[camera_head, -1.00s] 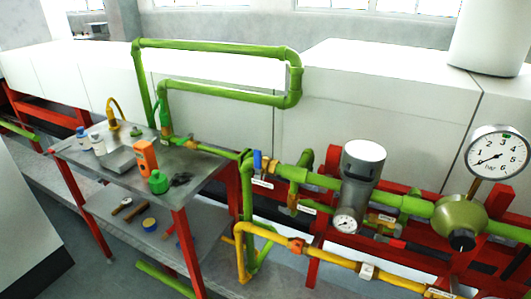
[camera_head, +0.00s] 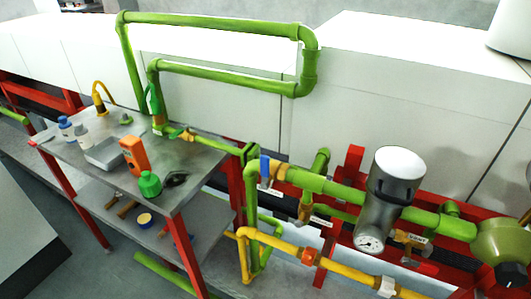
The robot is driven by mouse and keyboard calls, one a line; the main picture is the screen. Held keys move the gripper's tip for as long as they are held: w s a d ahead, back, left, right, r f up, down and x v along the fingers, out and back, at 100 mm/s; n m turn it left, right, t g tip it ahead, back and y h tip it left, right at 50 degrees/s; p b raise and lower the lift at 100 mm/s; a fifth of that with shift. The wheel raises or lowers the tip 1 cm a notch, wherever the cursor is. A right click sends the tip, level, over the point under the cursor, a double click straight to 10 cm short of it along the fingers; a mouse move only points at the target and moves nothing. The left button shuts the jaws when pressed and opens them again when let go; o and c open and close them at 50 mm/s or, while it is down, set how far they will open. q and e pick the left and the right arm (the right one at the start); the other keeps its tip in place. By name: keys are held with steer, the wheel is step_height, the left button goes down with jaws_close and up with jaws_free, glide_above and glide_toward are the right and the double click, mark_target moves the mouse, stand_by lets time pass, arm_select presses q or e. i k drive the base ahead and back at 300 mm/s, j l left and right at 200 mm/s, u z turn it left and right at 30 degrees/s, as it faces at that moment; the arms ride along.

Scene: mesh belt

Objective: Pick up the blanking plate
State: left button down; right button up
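I cannot make out which thing is the blanking plate. On the top of the grey metal workbench (camera_head: 190,158) lies a shallow grey rectangular piece (camera_head: 105,151), too small to tell whether it is a plate or a tray. A small dark item (camera_head: 176,179) lies near the front right edge of the top, beside a green bottle (camera_head: 150,184). Neither of my grippers is in view.
Tools and a yellow roll (camera_head: 144,219) lie on the lower shelf (camera_head: 120,210).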

mark_target(43, 139)
steer(key=i+j, duration=0.15)
steer(key=j, duration=0.25)
steer(key=i+j, duration=0.1)
steer(key=j, duration=0.25)
steer(key=i+j+z, duration=0.1)
steer(key=j, duration=0.3)
steer(key=i+j, duration=0.2)
steer(key=j, duration=0.15)
steer(key=i+j, duration=0.1)
steer(key=j, duration=0.3)
steer(key=i+j, duration=0.15)
steer(key=j, duration=0.25)
steer(key=z, duration=0.05)
